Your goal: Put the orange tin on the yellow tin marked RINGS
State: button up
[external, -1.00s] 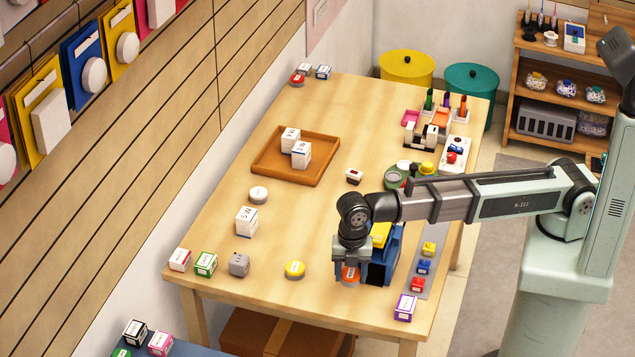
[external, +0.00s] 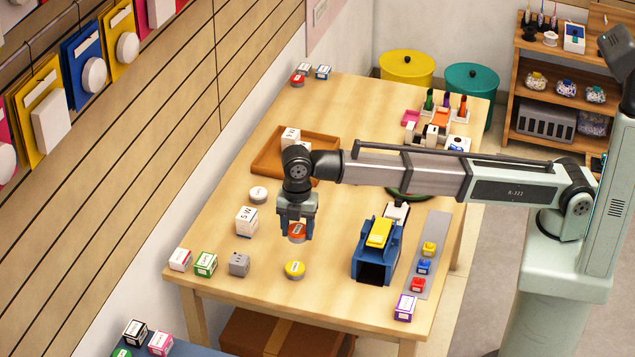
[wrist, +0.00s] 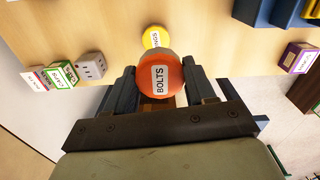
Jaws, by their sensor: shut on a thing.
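The orange tin (external: 297,231), a round tin labelled BOLTS in the wrist view (wrist: 161,77), is held between the fingers of my gripper (external: 297,224). My gripper is shut on it and holds it above the table. The yellow tin (external: 295,270) lies on the table, a little in front of the held tin in the external view. In the wrist view the yellow tin (wrist: 156,38) shows just beyond the orange tin, which hides part of it and of its label. The two tins appear apart.
A grey cube (external: 239,264), a green-edged box (external: 205,263) and a tall white box (external: 246,220) stand to the left. A blue holder (external: 377,250) with a yellow top stands to the right. The table (external: 325,302) is clear around the yellow tin.

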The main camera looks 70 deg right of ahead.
aim_at(295, 267)
jog(key=shift+w+a, duration=0.2)
jog(key=shift+w, duration=0.3)
jog(key=shift+s+f+n, duration=0.1)
jog(key=shift+f+n, duration=0.15)
jog(key=shift+n, duration=0.05)
jog(key=shift+f, duration=4.65)
jog(key=shift+f, duration=0.1)
jog(key=o, duration=1)
jog(key=shift+o, duration=0.2)
notch_tip(295, 267, up, 12)
jog(key=shift+r, duration=0.1)
